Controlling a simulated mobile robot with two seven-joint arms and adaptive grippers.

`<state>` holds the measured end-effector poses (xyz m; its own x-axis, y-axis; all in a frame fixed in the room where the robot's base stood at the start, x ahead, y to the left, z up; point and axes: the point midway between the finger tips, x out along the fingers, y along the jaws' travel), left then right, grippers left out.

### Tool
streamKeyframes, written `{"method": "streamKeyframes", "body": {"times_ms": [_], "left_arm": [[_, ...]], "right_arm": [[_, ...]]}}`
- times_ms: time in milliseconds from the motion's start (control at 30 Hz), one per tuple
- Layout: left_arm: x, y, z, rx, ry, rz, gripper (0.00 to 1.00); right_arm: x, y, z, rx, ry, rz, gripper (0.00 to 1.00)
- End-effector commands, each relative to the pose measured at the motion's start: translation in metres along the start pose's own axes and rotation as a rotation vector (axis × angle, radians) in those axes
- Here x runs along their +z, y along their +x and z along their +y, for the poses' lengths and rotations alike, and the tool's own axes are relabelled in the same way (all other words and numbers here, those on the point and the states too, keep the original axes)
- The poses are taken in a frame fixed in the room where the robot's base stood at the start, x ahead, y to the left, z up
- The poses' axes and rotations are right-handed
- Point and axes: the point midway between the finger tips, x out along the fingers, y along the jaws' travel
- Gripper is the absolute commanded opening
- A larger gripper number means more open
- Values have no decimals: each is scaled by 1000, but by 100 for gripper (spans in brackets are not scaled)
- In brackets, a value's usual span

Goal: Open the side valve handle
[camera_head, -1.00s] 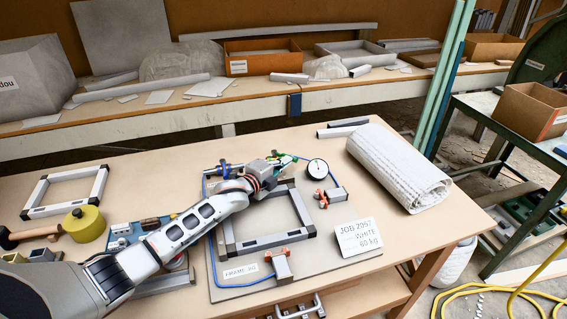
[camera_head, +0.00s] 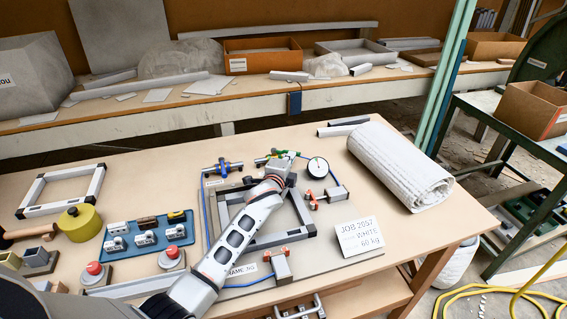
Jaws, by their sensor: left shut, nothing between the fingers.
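A valve with a blue handle (camera_head: 222,168) sits on its pipe at the back left of the frame board, clear of my arm. A second valve with a green handle (camera_head: 290,153) is at the back middle, beside the round gauge (camera_head: 317,168). My left gripper (camera_head: 281,163) is at this green-handled valve, its fingers shut with nothing between them. Whether they touch the handle I cannot tell, as the gripper hides part of the valve. Which valve is the side one is not marked. My right gripper is out of view.
A grey square frame (camera_head: 310,229) with red clamps lies on the board under my left arm. A job card (camera_head: 358,236) and a white roll (camera_head: 400,168) are to the right. A blue switch panel (camera_head: 148,238) and red buttons (camera_head: 94,268) are to the left.

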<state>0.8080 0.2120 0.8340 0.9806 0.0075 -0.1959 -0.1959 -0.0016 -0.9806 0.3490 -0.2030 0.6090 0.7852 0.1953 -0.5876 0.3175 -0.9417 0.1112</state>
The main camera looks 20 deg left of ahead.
Motion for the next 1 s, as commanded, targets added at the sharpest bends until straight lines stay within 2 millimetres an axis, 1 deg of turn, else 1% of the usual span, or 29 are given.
{"method": "streamKeyframes", "body": {"times_ms": [33,133,367,633,1000], "left_arm": [[-4,2,3,3,-11,-21,0],[-4,6,2,3,-16,-63,0],[-6,15,-2,0,-10,-59,0],[-10,31,-6,-1,-11,-57,0],[-10,44,-9,-1,-11,-57,0]], "right_arm": [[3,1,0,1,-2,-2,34],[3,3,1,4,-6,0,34],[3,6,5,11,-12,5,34],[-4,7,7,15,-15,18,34],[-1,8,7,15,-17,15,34]]}}
